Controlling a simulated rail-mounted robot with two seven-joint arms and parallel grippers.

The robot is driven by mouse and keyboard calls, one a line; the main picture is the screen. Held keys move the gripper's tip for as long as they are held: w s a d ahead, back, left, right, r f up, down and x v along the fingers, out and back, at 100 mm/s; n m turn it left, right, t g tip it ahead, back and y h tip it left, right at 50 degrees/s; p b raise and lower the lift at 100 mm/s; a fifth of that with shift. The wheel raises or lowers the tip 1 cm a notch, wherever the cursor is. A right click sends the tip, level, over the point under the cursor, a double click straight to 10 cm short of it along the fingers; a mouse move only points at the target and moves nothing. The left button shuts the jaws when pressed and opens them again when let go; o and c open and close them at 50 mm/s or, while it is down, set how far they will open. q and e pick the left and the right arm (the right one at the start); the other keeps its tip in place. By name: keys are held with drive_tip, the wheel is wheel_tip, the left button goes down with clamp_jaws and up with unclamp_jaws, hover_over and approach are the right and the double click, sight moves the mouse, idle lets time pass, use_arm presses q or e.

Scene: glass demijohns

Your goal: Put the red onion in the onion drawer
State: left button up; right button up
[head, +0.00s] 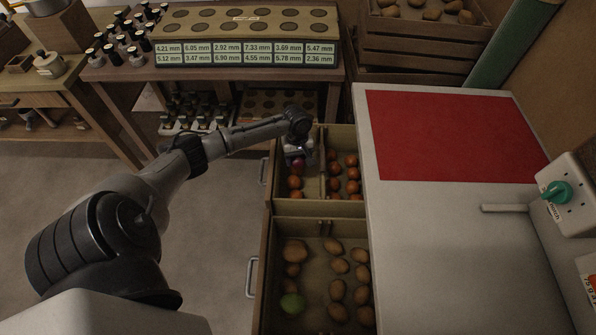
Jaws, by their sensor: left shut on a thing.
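My left arm reaches in from the left, and my left gripper (297,151) is over the left part of the far open drawer (313,208). It is shut on the red onion (298,166), a small dark purple-red shape just below the fingers. The far drawer has a divider and holds several orange-brown onions (352,173) right of it and a few more (295,183) left of it. Whether the red onion touches the drawer floor or those onions I cannot tell. My right gripper is not in view.
The near open drawer (312,232) holds several potatoes (338,292) and a green one (292,303). A white counter (430,230) with a red mat (440,135) stands right of the drawers. A labelled rack (245,50) is at the back, with a wooden crate (420,45) beside it.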

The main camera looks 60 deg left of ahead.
sight(298, 173)
use_arm(q)
wheel_tip(298, 173, down, 6)
drive_tip(key=b, duration=0.3)
drive_tip(key=shift+f, duration=0.2)
drive_tip(key=o, duration=1)
drive_tip(key=shift+f, duration=0.1)
drive_tip(key=shift+r, duration=0.25)
drive_tip(key=r+p, duration=0.1)
drive_tip(key=r, duration=0.2)
drive_tip(key=r+p, duration=0.2)
drive_tip(key=r, duration=0.2)
drive_tip(key=a+r+p, duration=0.1)
drive_tip(key=r+p, duration=0.1)
drive_tip(key=r, duration=0.1)
drive_tip(key=shift+w+a+r, duration=0.1)
drive_tip(key=shift+w+r, duration=0.1)
drive_tip(key=shift+r, duration=0.15)
drive_tip(key=shift+a+r, duration=0.1)
drive_tip(key=shift+r, duration=0.45)
